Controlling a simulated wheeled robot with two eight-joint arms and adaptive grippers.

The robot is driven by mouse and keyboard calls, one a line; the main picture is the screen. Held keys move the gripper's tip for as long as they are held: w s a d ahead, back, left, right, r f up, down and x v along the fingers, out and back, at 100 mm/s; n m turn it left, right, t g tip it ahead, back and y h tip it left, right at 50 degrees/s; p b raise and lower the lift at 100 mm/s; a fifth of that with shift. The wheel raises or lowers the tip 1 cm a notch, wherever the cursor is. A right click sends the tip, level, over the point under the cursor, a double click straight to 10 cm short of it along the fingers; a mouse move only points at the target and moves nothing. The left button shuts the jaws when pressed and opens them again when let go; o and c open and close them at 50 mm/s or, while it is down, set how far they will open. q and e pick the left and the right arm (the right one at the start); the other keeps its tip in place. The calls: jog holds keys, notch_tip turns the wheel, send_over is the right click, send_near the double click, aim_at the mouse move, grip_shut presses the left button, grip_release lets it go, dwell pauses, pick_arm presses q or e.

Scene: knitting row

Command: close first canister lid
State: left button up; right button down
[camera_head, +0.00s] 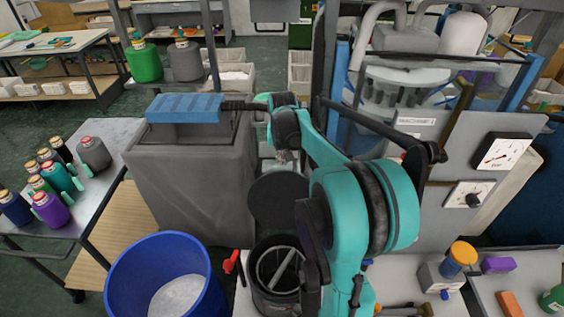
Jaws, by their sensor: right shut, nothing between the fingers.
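The canister (262,291) is a dark, round, open-topped container at the bottom centre, with a pale rod-like shape inside it. Its dark round lid (276,201) stands raised behind it, apart from the rim. The teal right arm comes up from the bottom and bends over to the lid's far side. My right gripper (285,158) points down just above and behind the lid's upper edge, shut and empty. I cannot tell whether it touches the lid. The canister's right side is hidden by my arm. My left gripper is not in view.
A blue bucket (118,282) stands left of the canister, with a red handle (231,262) between them. A grey covered bin (190,190) stands behind. A machine panel (425,190) rises at the right. Spools of yarn (52,212) sit on the left table.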

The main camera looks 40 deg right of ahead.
aim_at(283, 197)
jog(key=b+x, duration=0.2)
jog(key=x, duration=0.6)
jog(key=s+a, duration=0.2)
jog(key=s, duration=0.1)
jog(key=shift+a+r, duration=0.3)
jog(key=shift+s+a+r, duration=0.1)
jog(key=shift+s+r, duration=0.05)
jog(key=shift+s, duration=0.05)
